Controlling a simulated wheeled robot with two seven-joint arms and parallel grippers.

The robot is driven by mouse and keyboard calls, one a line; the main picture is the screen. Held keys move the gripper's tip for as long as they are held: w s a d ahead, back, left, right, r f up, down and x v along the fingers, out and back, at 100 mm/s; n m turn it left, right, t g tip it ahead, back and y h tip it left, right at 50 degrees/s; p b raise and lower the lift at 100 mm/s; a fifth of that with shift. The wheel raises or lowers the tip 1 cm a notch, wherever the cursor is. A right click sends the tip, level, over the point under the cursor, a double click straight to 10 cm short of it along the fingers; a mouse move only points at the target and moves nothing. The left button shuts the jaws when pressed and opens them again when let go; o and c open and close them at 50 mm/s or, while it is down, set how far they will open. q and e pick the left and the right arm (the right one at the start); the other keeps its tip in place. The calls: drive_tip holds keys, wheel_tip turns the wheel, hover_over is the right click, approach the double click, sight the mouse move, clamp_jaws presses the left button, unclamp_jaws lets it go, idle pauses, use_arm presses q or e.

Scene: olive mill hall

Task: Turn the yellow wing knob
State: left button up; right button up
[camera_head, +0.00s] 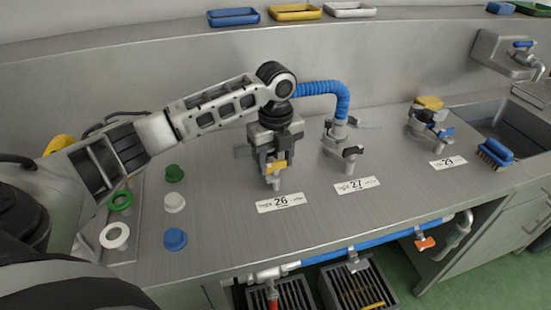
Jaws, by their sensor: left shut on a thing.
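The yellow wing knob (277,167) sits on the valve behind the label 26 (281,202), on the grey steel counter. My left gripper (272,160) comes down over this valve from above and is shut on the yellow wing knob. The fingers and wrist hide most of the knob and the upper valve. My right gripper does not show.
A valve (343,150) with a blue hose (335,88) stands close to the right of my left gripper. Green, white and blue caps (175,239) lie at the left. A blue brush (496,152) lies by the sink (520,122). Bare counter lies in front of the labels.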

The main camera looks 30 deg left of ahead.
sight(275, 162)
use_arm(q)
drive_tip(key=shift+w+r+m, duration=0.1)
drive_tip(key=shift+r+m, duration=0.05)
drive_tip(key=shift+m, duration=0.35)
drive_tip(key=o, duration=1)
drive_tip(key=shift+r, duration=7.95)
